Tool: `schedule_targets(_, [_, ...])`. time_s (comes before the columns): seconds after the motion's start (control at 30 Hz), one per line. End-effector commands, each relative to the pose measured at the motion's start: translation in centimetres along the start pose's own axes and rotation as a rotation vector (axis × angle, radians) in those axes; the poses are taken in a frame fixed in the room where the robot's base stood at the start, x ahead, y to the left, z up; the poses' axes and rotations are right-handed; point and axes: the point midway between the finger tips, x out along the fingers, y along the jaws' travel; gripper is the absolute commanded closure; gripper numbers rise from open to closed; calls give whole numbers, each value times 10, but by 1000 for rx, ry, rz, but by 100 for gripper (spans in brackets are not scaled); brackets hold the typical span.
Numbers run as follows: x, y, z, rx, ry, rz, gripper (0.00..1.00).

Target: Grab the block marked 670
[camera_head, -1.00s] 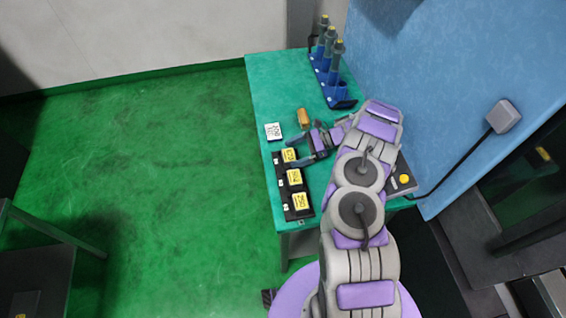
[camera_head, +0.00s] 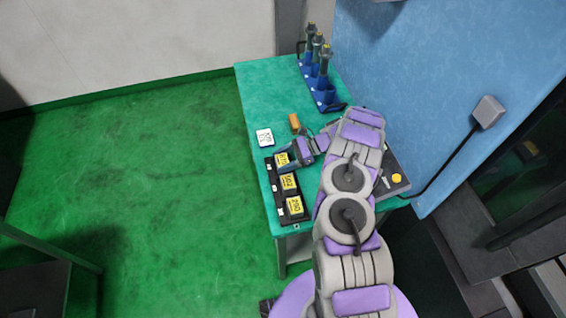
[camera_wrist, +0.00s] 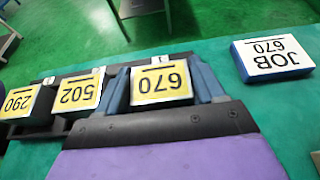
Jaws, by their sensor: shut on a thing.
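The block marked 670 (camera_wrist: 161,84) has a yellow top face with an upside-down number in the wrist view and sits at one end of the black rack. My gripper (camera_wrist: 164,88) has a blue finger on each side of this block and is shut on it. In the head view, my gripper (camera_head: 285,158) is at the far end of the rack (camera_head: 276,197). There the block (camera_head: 281,159) is partly hidden by the fingers. I cannot tell whether the block is lifted from its slot.
A JOB 670 card (camera_wrist: 272,57) lies on the green table (camera_head: 255,95). An orange block (camera_head: 294,123) and a blue holder (camera_head: 321,87) with several upright tools are farther back.

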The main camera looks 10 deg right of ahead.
Motion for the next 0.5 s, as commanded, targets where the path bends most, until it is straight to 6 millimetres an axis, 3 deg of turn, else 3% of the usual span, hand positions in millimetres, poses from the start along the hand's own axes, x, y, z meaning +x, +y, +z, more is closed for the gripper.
schedule_targets(0.13, [1,0,1,-1,-1,1,74])
schedule_targets(0.5, [-4,0,3,-1,-3,-1,74])
